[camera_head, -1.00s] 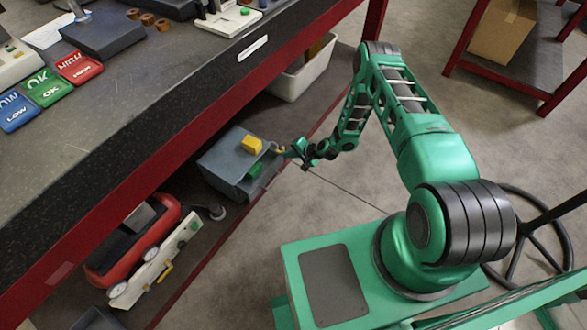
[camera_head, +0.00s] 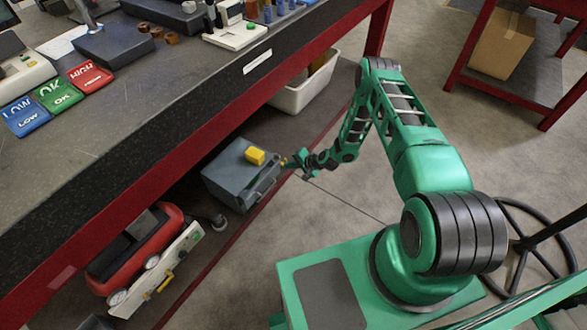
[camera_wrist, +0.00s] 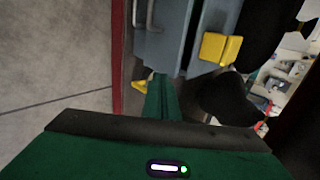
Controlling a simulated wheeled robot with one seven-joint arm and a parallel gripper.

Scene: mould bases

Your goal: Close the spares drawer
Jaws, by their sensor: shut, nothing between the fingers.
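The spares drawer (camera_head: 258,193) is in a grey-blue cabinet (camera_head: 222,178) on the low shelf under the bench. A yellow block (camera_head: 255,156) lies on the cabinet top. My gripper (camera_head: 286,163) is shut and empty beside the drawer front's far end. I cannot tell whether it touches.
A red machine with a pale front panel (camera_head: 160,272) stands left of the cabinet on the shelf. A white bin (camera_head: 300,92) is beyond it. The bench's red edge (camera_head: 190,135) overhangs the cabinet. Open floor (camera_head: 345,205) lies in front.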

